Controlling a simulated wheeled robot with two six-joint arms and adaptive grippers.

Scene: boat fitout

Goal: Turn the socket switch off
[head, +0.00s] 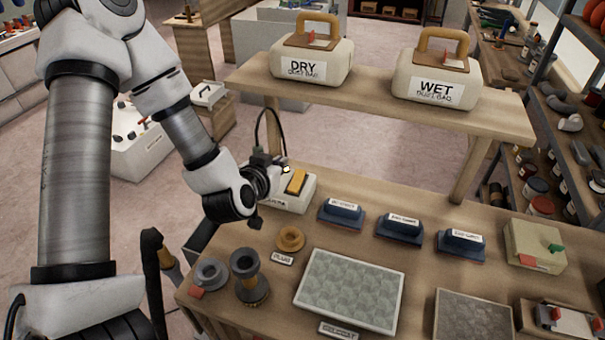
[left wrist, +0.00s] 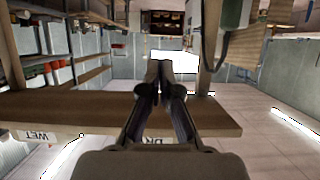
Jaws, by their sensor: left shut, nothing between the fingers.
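A cream box with a yellow rocker (head: 296,182), which looks like the socket switch, stands at the back left of the bench, below the shelf. A black cable rises behind it. My left gripper (head: 284,169) is at the box's left back side, with its tips close to the yellow rocker; I cannot tell whether they touch. The left gripper is shut and empty, and its closed fingers also show in the left wrist view (left wrist: 160,75). My wrist hides the box's left side and part of its front label. My right gripper is not in view.
Above the bench is a shelf (head: 400,101) with DRY (head: 312,62) and WET (head: 437,85) dust bags. Several dark sanding blocks (head: 341,213) stand right of the box. An orange ring (head: 290,238) and a grey textured panel (head: 351,289) lie in front.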

